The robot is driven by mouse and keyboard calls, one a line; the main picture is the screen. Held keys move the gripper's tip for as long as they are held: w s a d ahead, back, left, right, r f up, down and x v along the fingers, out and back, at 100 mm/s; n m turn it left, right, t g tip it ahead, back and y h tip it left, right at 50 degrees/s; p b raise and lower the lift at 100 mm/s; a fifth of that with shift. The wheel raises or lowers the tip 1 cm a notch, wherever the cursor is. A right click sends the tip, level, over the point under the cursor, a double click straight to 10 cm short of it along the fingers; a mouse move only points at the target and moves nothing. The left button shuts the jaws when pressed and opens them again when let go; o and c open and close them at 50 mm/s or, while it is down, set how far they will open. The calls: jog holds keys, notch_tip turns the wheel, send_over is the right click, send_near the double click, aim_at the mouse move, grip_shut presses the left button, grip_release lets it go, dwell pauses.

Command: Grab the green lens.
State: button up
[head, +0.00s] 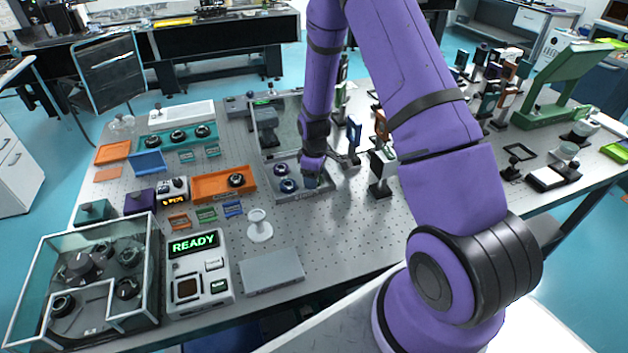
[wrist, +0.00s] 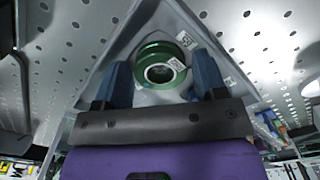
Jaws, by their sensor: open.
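The green lens (wrist: 152,48), a round green ring with a clear centre and a small printed tag, sits in a grey tray corner in the wrist view. My gripper (wrist: 162,70) is open, with one blue finger on each side of the lens. I cannot tell whether the fingers touch it. In the head view my gripper (head: 311,181) is low at the right end of the grey tray (head: 305,195). The green lens is not visible there, apparently hidden by my gripper.
Two dark blue-ringed lenses (head: 284,178) lie in the same tray, left of my gripper. A clear panel (head: 283,125) stands behind them. A post-mounted optic (head: 381,172) stands close on the right. A white pedestal (head: 259,226) stands in front.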

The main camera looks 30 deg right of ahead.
jog(key=c, duration=0.7)
jog(key=shift+r, duration=0.1)
